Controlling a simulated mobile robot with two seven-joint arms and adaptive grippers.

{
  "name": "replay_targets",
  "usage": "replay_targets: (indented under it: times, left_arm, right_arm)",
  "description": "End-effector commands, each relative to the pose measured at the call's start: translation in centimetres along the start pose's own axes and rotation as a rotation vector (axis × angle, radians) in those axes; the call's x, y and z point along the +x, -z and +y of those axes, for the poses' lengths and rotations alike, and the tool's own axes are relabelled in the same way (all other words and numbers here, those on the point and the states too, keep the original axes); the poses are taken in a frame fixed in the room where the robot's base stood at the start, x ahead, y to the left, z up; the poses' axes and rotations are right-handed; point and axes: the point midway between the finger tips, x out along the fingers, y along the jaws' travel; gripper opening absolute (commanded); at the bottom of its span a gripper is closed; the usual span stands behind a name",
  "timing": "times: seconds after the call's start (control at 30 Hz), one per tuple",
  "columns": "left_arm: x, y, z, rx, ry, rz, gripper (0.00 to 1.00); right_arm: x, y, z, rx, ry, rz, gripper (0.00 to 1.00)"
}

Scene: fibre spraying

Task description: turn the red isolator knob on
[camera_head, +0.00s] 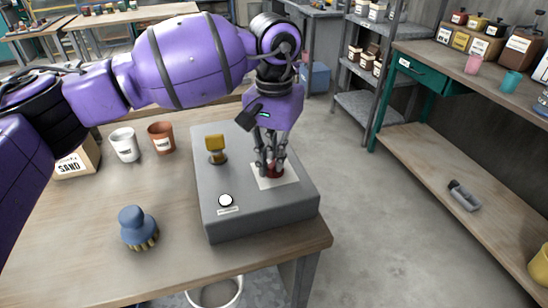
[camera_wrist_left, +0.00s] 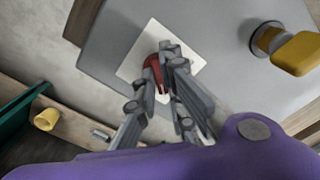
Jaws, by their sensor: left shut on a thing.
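The red isolator knob (camera_head: 273,171) sits on a white plate (camera_head: 288,181) on the grey control box (camera_head: 213,200). My left gripper (camera_head: 270,166) points down from above and is shut on the knob, with its fingers hiding much of it. In the left wrist view the red knob (camera_wrist_left: 154,68) shows between the gripper fingers (camera_wrist_left: 160,75), over the white plate (camera_wrist_left: 135,66). Which way the knob is turned cannot be told clearly. My right gripper is not in view.
A yellow knob (camera_head: 215,146) and a white button (camera_head: 225,200) are also on the box. A blue brush (camera_head: 136,228), a white cup (camera_head: 125,145) and a brown cup (camera_head: 161,138) stand on the wooden table to the left. Open floor lies right of the table.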

Motion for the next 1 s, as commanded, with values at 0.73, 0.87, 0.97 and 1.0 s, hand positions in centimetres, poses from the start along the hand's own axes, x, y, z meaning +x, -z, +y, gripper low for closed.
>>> replay_targets:
  times: [0.73,0.87,0.97,1.0]
  left_arm:
    - [0.0,0.0,0.0,0.008,0.000,0.000,0.28]
    - [-0.1,0.0,0.0,0.008,0.000,0.000,0.28]
    - [-0.6,0.0,0.0,0.008,0.000,0.001,0.28]
    - [-1.1,0.1,0.0,0.008,0.000,0.002,0.28]
  right_arm:
    - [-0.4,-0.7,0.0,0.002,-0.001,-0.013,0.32]
    - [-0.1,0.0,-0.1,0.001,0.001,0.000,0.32]
    - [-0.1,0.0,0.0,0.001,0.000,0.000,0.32]
    - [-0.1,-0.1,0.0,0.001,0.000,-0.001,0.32]
